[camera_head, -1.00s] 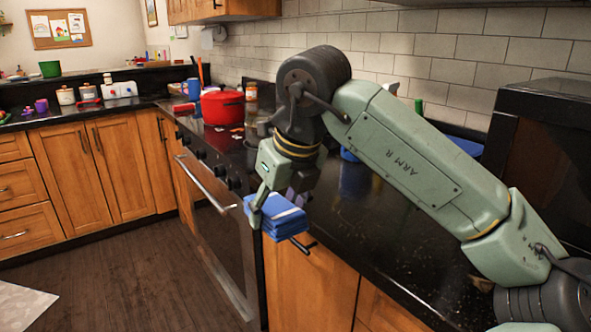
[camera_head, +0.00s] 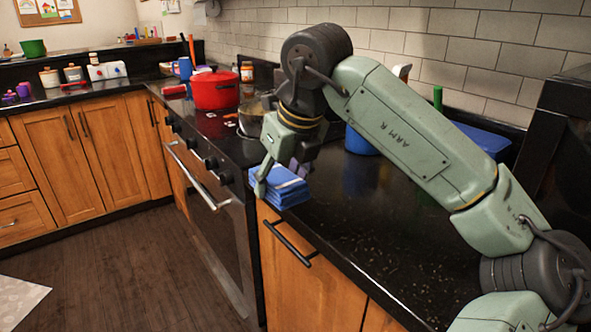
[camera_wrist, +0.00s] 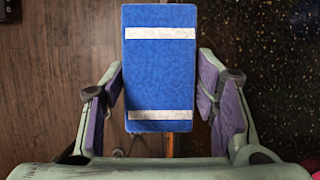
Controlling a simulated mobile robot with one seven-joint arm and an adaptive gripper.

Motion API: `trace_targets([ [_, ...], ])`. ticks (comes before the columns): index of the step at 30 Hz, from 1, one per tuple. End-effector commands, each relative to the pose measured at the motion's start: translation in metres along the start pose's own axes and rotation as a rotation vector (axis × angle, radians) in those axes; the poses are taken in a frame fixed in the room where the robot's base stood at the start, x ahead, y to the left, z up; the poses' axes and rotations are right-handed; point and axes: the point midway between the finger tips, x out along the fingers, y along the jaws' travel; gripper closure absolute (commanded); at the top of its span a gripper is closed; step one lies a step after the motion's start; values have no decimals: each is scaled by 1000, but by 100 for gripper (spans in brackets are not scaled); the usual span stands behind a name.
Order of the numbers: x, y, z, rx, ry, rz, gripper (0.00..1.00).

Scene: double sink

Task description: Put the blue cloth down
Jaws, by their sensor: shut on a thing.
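The blue cloth (camera_head: 284,192) is a folded, flat stack with white stripes. It is held at the counter's front edge, beside the stove. In the wrist view the cloth (camera_wrist: 160,75) lies between the two purple-padded fingers, with floor to its left and dark counter to its right. My gripper (camera_head: 279,182) is shut on the cloth; it also shows in the wrist view (camera_wrist: 163,88). I cannot tell whether the cloth touches the counter.
The black counter (camera_head: 375,240) is mostly clear to the right of the cloth. A blue container (camera_head: 358,142) stands behind my arm. The stove at left bears a red pot (camera_head: 215,91) and a metal pot (camera_head: 250,122). A cabinet handle (camera_head: 288,243) sticks out below the edge.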

Motion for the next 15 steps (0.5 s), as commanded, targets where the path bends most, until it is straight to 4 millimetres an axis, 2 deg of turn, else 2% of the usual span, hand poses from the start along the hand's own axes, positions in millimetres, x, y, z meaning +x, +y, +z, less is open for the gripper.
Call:
trace_targets([
  [1, 1, -10, 10, 3, 1, 6, 90],
  [9, 25, -62, 51, 4, 1, 5, 90],
  [15, 36, -83, 66, 0, 0, 3, 90],
])
